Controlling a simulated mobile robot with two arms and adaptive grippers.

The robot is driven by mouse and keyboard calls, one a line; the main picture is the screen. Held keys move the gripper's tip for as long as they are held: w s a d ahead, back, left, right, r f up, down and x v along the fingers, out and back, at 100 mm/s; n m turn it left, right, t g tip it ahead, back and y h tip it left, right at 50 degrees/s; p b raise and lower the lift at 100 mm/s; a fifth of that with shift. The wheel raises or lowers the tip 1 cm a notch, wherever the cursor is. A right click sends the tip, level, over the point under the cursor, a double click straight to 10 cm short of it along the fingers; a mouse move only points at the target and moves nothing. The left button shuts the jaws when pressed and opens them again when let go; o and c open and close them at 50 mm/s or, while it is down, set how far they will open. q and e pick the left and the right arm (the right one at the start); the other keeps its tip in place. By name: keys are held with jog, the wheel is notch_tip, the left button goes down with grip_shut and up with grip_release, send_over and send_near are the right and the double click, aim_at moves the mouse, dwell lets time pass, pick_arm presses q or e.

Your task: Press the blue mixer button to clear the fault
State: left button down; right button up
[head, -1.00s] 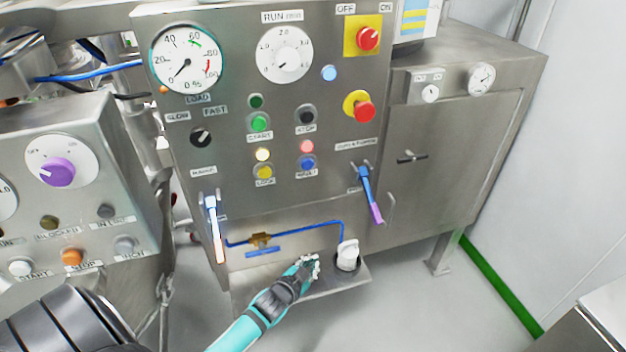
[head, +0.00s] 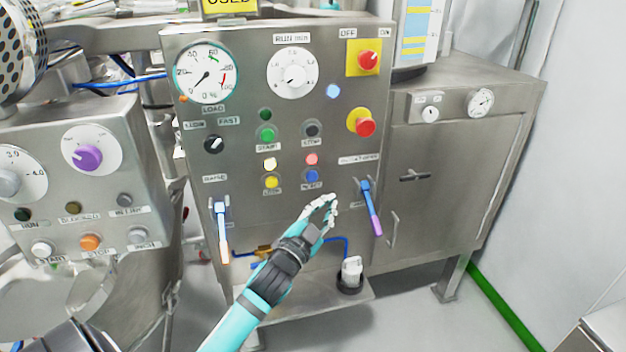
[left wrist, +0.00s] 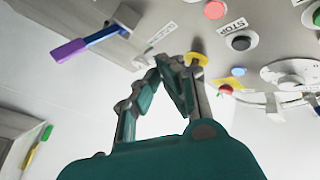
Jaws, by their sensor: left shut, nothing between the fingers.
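The blue button (head: 312,176) sits low on the steel mixer panel (head: 350,215), right of a yellow button (head: 271,181) and below a red lamp (head: 311,159). My left gripper (head: 328,204) is shut and empty. In the head view its fingertips appear just below and right of the blue button; I cannot tell the gap to the panel. In the left wrist view the closed fingers (left wrist: 180,62) show in front of the panel, which appears upside down. The blue button is not visible there. My right gripper is not in view.
A blue-and-purple handle (head: 370,205) hangs close right of my left gripper; it also shows in the left wrist view (left wrist: 90,46). A red emergency stop (head: 364,127) and a blue lamp (head: 333,91) are higher up. A white-capped fitting (head: 351,270) stands on the lower shelf.

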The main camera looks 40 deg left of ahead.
aim_at(312, 176)
pick_arm(q)
jog(key=shift+w+a+b, duration=0.45)
jog(key=shift+w+a, duration=1)
jog(key=shift+a, duration=0.2)
jog(key=shift+w+a+b, duration=0.45)
jog(key=shift+w+a, duration=0.95)
jog(key=shift+a, duration=0.25)
jog(key=shift+a, duration=0.1)
jog(key=shift+w+a, duration=0.25)
jog(key=shift+w+a, duration=0.3)
jog(key=shift+s+d, duration=0.1)
jog(key=shift+s+d+p, duration=0.45)
jog(key=shift+s+d, duration=0.05)
jog(key=shift+d, duration=0.05)
dwell(0.3)
